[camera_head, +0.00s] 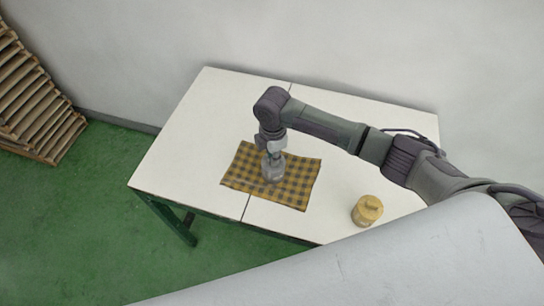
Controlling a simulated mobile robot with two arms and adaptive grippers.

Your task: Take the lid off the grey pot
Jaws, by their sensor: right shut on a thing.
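The grey pot (273,175) stands upright on a yellow and dark checked cloth (298,190) near the middle of the white table. My right gripper (273,153) points straight down over it and is shut at its top, on the lid. The gripper covers most of the lid, and I cannot tell whether the lid is apart from the pot. My left gripper is not in view.
A yellow lidded pot (367,211) stands at the table's front right. The white table (185,140) is bare on its left side. A wall rises behind it, and a stack of wooden slats (35,105) stands at the far left.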

